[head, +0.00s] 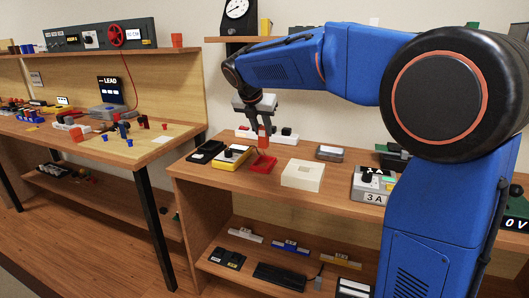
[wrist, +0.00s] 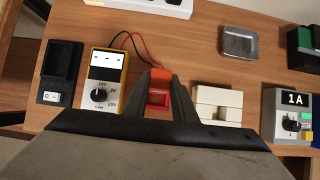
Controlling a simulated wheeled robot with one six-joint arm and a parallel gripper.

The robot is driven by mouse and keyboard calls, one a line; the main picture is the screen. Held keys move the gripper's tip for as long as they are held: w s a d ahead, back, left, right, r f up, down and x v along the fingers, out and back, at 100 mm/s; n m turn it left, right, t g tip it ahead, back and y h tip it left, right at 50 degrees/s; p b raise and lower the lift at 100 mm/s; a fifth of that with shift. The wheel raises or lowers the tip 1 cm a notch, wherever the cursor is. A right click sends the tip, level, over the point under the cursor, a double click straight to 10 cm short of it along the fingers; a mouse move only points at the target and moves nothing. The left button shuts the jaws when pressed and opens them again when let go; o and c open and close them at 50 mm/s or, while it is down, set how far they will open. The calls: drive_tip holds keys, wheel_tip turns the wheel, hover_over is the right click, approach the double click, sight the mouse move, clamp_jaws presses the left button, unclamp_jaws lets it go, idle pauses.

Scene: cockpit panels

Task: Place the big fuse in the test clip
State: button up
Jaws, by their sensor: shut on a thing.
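The big fuse (head: 263,141) is an orange-red block, held between the fingers of my gripper (head: 262,132) in the head view. My gripper is shut on it and holds it upright, above a flat red holder (head: 263,164) on the bench, which looks like the test clip. A small gap seems to show between the fuse and the holder. In the wrist view, orange-red and red show between my fingers (wrist: 170,85), and I cannot clearly separate fuse from holder there. The fingers hide part of both.
A yellow multimeter (wrist: 103,78), with leads running toward the red holder, lies on its left. A black case (wrist: 61,72) is further left. A cream block (head: 302,175) stands close on the right.

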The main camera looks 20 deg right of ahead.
sight(262, 146)
drive_tip(key=shift+f, duration=3.45)
drive_tip(key=o, duration=1)
drive_tip(key=shift+f, duration=0.1)
drive_tip(key=v, duration=1.2)
drive_tip(key=s+d+f+m+y, duration=0.1)
drive_tip(key=s+d+f+m, duration=0.3)
drive_tip(key=s+m, duration=0.4)
drive_tip(key=s+d+f+m+g+y, duration=0.1)
drive_tip(key=s+d+f+m, duration=0.3)
drive_tip(key=s, duration=0.7)
drive_tip(key=s+d+f+m+y, duration=0.1)
drive_tip(key=s+d+f+m, duration=0.25)
drive_tip(key=s+m, duration=0.5)
drive_tip(key=s+f+m, duration=0.2)
drive_tip(key=s, duration=0.1)
drive_tip(key=s+f+m, duration=0.6)
drive_tip(key=s, duration=0.1)
drive_tip(key=shift+a+f+y, duration=0.2)
drive_tip(key=shift+f+y, duration=0.05)
drive_tip(key=shift+y, duration=0.15)
